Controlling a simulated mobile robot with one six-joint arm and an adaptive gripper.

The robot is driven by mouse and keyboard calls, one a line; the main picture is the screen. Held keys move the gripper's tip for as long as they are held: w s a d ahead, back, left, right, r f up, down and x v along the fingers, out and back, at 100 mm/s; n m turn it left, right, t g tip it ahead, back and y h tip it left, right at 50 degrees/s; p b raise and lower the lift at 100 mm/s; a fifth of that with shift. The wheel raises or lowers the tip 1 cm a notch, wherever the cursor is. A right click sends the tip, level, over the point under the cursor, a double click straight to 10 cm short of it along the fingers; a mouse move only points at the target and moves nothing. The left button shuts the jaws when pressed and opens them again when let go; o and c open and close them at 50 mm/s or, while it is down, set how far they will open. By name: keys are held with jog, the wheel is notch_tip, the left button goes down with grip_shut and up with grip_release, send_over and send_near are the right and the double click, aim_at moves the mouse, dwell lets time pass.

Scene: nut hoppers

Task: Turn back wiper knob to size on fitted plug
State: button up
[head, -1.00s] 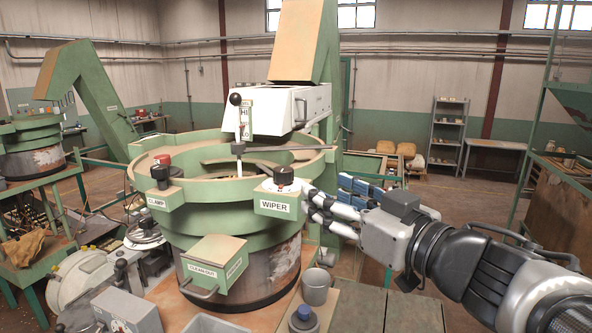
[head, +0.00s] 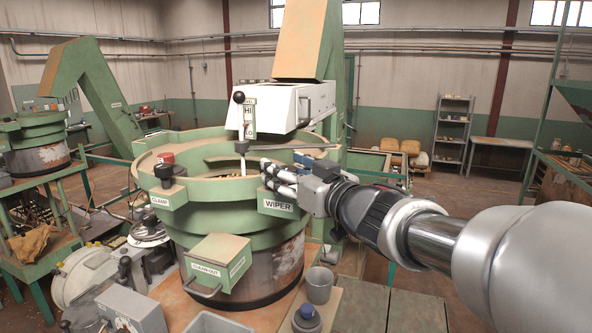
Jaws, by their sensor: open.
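The green bowl feeder (head: 150,146) stands in the middle of the head view. A green bracket on its front right rim carries the WIPER label (head: 278,206). My gripper (head: 270,177) is open, its fingers pointing left just above this bracket, where the wiper knob is. The fingers hide the knob, so its setting cannot be read and I cannot tell whether they touch it. A fitted plug, or a size marked on one, cannot be made out at this distance.
The CLAMP bracket with a dark knob (head: 164,172) is on the rim's left. A black-balled lever (head: 239,98) stands upright by the HI/LO plate. The clean-out box (head: 221,252) juts out below. A grey cup (head: 319,285) and a blue-capped container (head: 306,318) stand at front.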

jog(key=shift+c, duration=0.3)
grip_shut()
dwell(0.3)
